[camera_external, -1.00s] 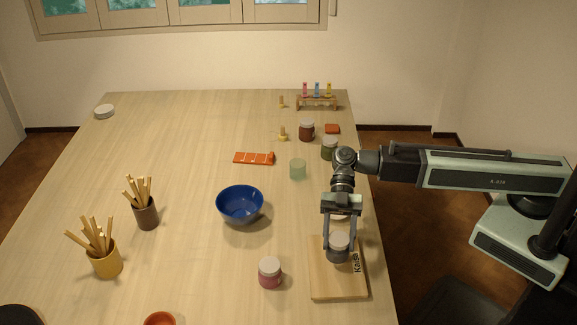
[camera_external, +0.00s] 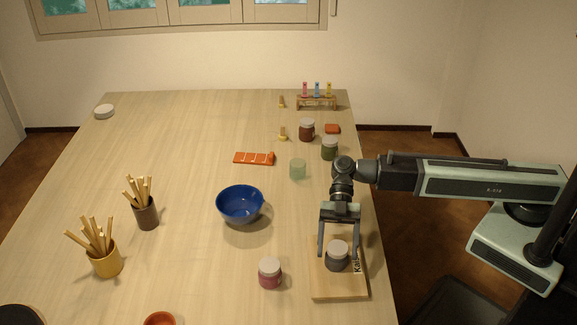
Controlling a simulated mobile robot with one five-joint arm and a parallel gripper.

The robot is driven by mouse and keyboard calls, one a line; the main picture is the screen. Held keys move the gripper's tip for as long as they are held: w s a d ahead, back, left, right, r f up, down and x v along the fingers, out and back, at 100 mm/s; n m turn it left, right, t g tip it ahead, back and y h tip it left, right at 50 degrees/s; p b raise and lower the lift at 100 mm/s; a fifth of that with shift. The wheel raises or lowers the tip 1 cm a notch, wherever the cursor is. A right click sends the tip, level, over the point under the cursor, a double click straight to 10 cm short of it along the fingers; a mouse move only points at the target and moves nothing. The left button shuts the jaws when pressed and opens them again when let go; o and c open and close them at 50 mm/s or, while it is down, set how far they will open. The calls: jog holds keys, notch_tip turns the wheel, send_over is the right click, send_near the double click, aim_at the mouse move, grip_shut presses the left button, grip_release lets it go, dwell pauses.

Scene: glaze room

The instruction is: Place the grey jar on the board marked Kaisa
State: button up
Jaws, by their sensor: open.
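The grey jar (camera_external: 336,262) with a pale lid stands upright on the wooden board (camera_external: 340,287) near the right edge of the table. Dark lettering shows at the board's right side, partly hidden by my gripper; only its first letters show. My gripper (camera_external: 338,252) points down over the jar. Its two fingers are spread, one on each side of the jar, with a visible gap at the left.
A pink jar (camera_external: 270,272) stands just left of the board. A blue bowl (camera_external: 240,204) is farther left. A pale green glass (camera_external: 298,169), a green jar (camera_external: 329,148) and a brown jar (camera_external: 307,130) stand behind.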

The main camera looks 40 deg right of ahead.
jog(key=p+v, duration=0.4)
jog(key=v, duration=0.8)
jog(key=shift+r, duration=0.1)
